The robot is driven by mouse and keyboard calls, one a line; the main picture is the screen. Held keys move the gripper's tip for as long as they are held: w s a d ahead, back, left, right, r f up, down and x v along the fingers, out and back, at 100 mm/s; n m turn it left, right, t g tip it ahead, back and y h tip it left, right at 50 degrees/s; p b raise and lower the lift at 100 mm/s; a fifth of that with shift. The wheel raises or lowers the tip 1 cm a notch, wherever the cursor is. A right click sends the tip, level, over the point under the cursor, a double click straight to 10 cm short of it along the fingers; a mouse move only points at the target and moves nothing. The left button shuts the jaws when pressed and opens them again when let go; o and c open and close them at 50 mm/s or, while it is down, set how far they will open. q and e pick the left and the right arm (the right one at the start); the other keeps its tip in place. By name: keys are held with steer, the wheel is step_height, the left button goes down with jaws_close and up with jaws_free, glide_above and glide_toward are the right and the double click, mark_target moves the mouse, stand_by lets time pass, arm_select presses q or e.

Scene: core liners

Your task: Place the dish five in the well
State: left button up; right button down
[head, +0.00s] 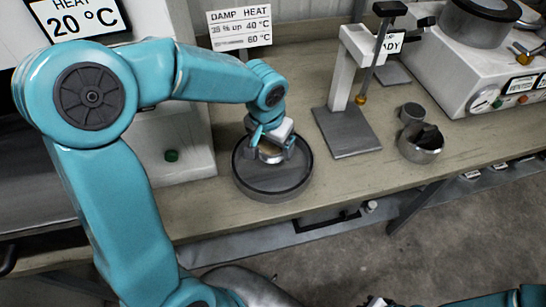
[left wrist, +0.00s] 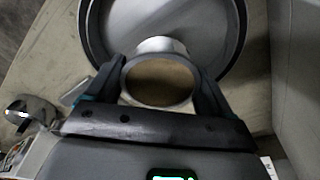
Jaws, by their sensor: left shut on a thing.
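My left gripper (head: 270,152) is shut on a small round metal dish (head: 271,156) with brown material inside. In the left wrist view the dish (left wrist: 160,82) sits between the two dark fingers (left wrist: 160,90), its open top facing the camera. The dish is over a wide, round, dark grey pan (head: 270,185) with a raised rim on the bench. The pan also shows in the left wrist view (left wrist: 205,45). I cannot tell whether the dish touches the pan floor. No number on the dish is readable. Only a sliver of my right gripper (head: 377,302) shows at the bottom edge.
A white stand (head: 343,75) on a grey plate rises right of the pan. An open metal cup (head: 420,151) stands farther right. A white machine (head: 490,70) is back right. A "DAMP HEAT" sign (head: 240,27) stands behind. Bare bench lies in front of the plate.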

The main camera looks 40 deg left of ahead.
mark_target(272, 158)
arm_select(q)
steer(key=shift+w+a+f, duration=0.15)
steer(key=shift+w+f, duration=0.05)
steer(key=shift+f, duration=0.8)
step_height(272, 158, down, 3)
steer(key=shift+s+r, duration=0.15)
steer(key=shift+f, duration=0.4)
steer(key=shift+w+f, duration=0.2)
steer(key=shift+s, duration=0.1)
steer(key=shift+b, duration=0.3)
